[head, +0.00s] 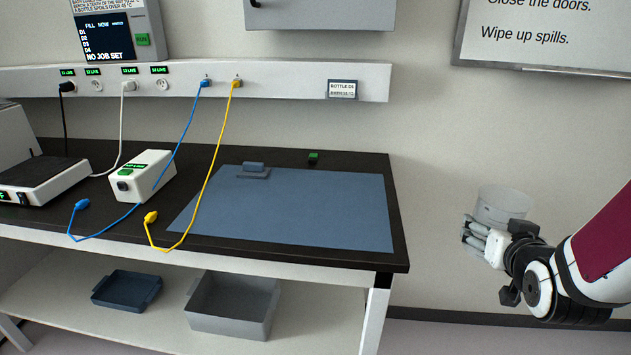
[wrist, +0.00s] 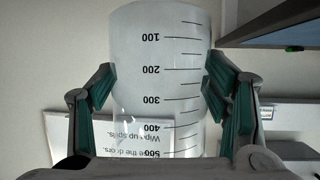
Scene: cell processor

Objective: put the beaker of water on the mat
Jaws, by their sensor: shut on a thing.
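The beaker (head: 503,203) is clear with black volume marks, which show in the wrist view (wrist: 160,50). My gripper (head: 484,237) is shut on the beaker, with a finger against each side of it in the wrist view (wrist: 158,92). It holds the beaker in the air to the right of the bench, clear of the bench top. The water level cannot be made out. The blue-grey mat (head: 300,208) lies flat on the right part of the dark bench top.
A small grey-blue piece (head: 254,169) sits at the mat's back edge. A white box (head: 150,175) stands farther left. Most of the mat is bare.

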